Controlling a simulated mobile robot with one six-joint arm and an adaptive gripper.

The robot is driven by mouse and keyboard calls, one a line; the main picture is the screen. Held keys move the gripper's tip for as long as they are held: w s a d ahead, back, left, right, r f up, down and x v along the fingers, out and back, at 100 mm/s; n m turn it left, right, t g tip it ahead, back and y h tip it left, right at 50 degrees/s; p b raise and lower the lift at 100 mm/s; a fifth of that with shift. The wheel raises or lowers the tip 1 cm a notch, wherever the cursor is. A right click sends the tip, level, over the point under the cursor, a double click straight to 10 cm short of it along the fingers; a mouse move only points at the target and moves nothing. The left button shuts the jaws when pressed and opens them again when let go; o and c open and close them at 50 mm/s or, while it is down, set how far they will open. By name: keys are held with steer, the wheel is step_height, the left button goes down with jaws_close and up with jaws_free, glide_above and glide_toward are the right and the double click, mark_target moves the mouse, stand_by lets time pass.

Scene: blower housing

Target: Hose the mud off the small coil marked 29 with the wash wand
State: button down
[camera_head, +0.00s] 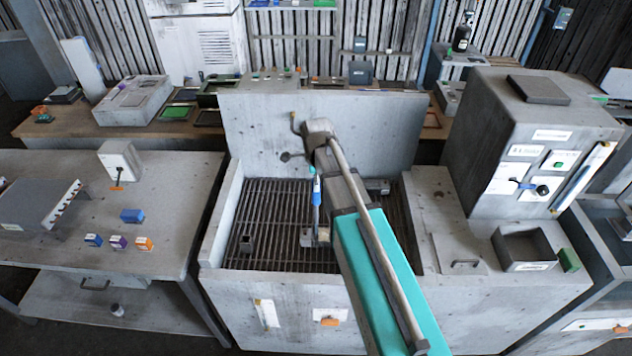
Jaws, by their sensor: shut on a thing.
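My gripper (315,172) hangs over the wash basin, mostly hidden behind my own arm. It is shut on a slim blue and white upright tool, which looks like the wash wand (316,192). The wand's lower end points down at the grate (275,215). A small grey block (307,238) sits on the grate just below the wand, partly hidden by my arm. A darker small block (247,243) is on the grate at the left, and another grey one (377,187) at the back right. I cannot read a 29 or make out mud on any of them.
The basin has a tall back wall (260,120) with a brass fitting and low side walls. A bench (170,185) at the left holds small blue, purple and orange blocks. At the right are an open grey tray (525,248) and a large labelled cabinet (535,130).

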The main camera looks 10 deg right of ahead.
steer(key=shift+f, duration=0.1)
steer(key=shift+f+b, duration=0.65)
steer(key=shift+b, duration=0.1)
steer(key=shift+d, duration=0.2)
stand_by(1.1)
steer(key=shift+s+d, duration=0.15)
steer(key=shift+d, duration=0.45)
steer(key=shift+s+d, duration=0.15)
steer(key=shift+d, duration=0.5)
stand_by(1.0)
steer(key=shift+s+d, duration=0.15)
steer(key=shift+d, duration=0.5)
steer(key=shift+s+d, duration=0.15)
steer(key=shift+d, duration=0.55)
stand_by(0.9)
steer(key=shift+s+d, duration=0.15)
steer(key=shift+d, duration=0.5)
steer(key=shift+s+d, duration=0.15)
steer(key=shift+d, duration=0.5)
